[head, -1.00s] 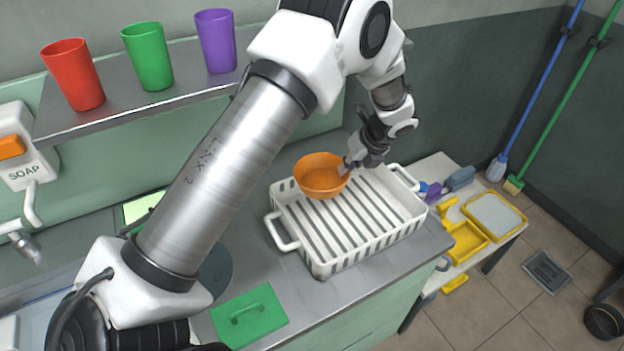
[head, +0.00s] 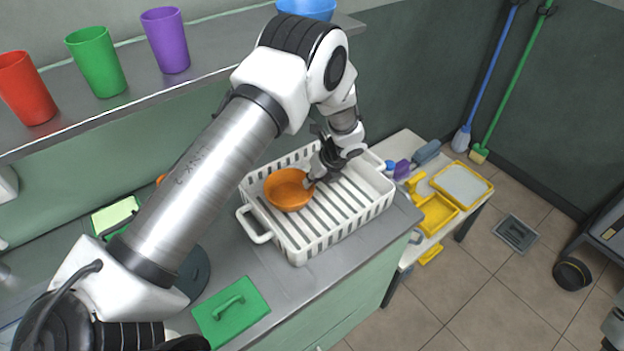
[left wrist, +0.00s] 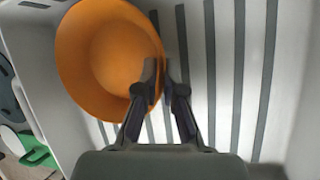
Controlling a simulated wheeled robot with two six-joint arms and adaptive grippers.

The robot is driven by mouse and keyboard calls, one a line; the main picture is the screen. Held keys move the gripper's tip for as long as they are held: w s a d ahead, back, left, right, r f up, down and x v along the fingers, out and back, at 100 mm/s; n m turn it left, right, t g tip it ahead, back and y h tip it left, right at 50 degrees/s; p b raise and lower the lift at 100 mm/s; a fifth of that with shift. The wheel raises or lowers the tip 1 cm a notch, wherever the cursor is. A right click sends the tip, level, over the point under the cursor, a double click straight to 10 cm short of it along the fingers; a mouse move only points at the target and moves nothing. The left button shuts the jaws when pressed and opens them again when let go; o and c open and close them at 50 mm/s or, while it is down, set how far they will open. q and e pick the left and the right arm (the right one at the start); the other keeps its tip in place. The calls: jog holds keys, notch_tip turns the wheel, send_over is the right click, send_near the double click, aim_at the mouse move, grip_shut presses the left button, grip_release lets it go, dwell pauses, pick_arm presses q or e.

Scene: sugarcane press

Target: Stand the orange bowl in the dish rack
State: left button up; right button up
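The orange bowl (head: 290,188) is in the left part of the white dish rack (head: 298,256), over its slats, with its opening facing up and slightly tilted. Whether its base touches the slats cannot be told. My left gripper (head: 312,181) is at the bowl's right rim. In the left wrist view, the bowl (left wrist: 95,65) has its rim between the two fingertips (left wrist: 161,75), one finger inside and one outside; the gripper is shut on it. The rack's slats (left wrist: 240,60) run beside it. My right gripper is not in view.
A green lid-like board with a handle (head: 231,311) lies on the counter in front of the rack. Red, green and purple cups (head: 165,40) and a blue bowl (head: 307,8) are on the shelf above. The rack's right part is empty.

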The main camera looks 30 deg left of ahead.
pick_arm(q)
jog(key=shift+o, duration=1)
jog(key=shift+a, duration=0.15)
jog(key=b+v, duration=0.1)
jog(key=v, duration=1.1)
jog(key=shift+r+b, duration=0.15)
jog(key=shift+b, duration=0.2)
